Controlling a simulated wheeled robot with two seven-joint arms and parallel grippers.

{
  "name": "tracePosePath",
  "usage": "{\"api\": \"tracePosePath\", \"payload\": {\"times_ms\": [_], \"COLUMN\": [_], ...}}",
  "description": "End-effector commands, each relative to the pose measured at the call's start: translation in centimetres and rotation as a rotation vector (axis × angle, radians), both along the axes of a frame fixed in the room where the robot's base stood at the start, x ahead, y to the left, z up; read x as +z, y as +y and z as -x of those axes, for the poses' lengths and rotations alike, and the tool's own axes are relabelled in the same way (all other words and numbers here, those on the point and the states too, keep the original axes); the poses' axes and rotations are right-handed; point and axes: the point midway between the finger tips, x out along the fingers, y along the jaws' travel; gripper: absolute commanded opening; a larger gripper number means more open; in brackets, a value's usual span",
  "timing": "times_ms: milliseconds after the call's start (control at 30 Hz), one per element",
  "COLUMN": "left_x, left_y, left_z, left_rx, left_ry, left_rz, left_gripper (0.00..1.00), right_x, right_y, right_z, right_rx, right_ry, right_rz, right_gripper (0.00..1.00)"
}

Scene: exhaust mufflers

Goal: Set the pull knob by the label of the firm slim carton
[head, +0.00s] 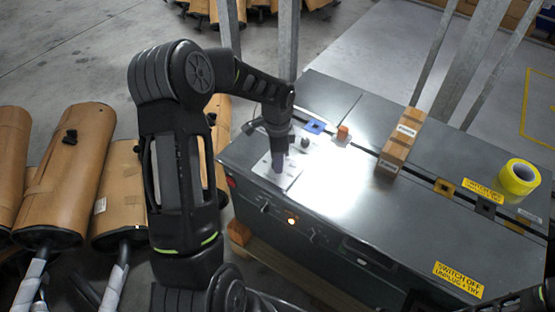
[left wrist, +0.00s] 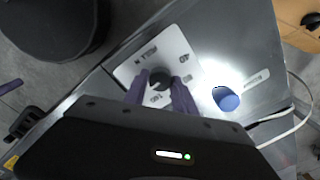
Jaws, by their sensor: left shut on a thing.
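A white label plate (left wrist: 157,62) with a dark round pull knob (left wrist: 159,78) lies on the grey machine top. My left gripper (left wrist: 160,97) has its two purple fingers on either side of the knob and is shut on it. Printed words and marks surround the knob, too small to read surely. In the head view my left gripper (head: 278,166) points down over the white plate (head: 265,170), and its fingers hide the held knob. Two slim brown cartons stand on the machine, one farther (head: 410,120) and one nearer (head: 394,154); their labels are unreadable.
A blue round part (left wrist: 226,99) sits beside the plate. An orange block (head: 343,132) and a yellow tape roll (head: 519,177) are on the machine top (head: 400,215). Brown mufflers (head: 80,165) stand at the left. Metal posts (head: 289,40) rise behind.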

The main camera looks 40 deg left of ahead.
Motion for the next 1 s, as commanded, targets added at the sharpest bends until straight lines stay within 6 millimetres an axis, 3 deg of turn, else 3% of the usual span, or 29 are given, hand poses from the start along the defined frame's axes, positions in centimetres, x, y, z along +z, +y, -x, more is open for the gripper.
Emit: {"api": "tracePosePath", "payload": {"times_ms": [367,1000], "left_x": [-0.1,0.0], "left_y": [0.0,0.1], "left_z": [-0.1,-0.2], "left_rx": [0.218,0.818], "left_ry": [-0.001,-0.003], "left_rz": [0.000,0.000], "left_gripper": [0.00,0.00], "right_x": [-1.2,-3.1], "right_y": [0.0,0.0], "right_z": [0.0,0.0], "right_rx": [0.000,0.001], "right_ry": [-0.001,-0.001], "right_rz": [0.000,0.000], "right_gripper": [0.00,0.00]}}
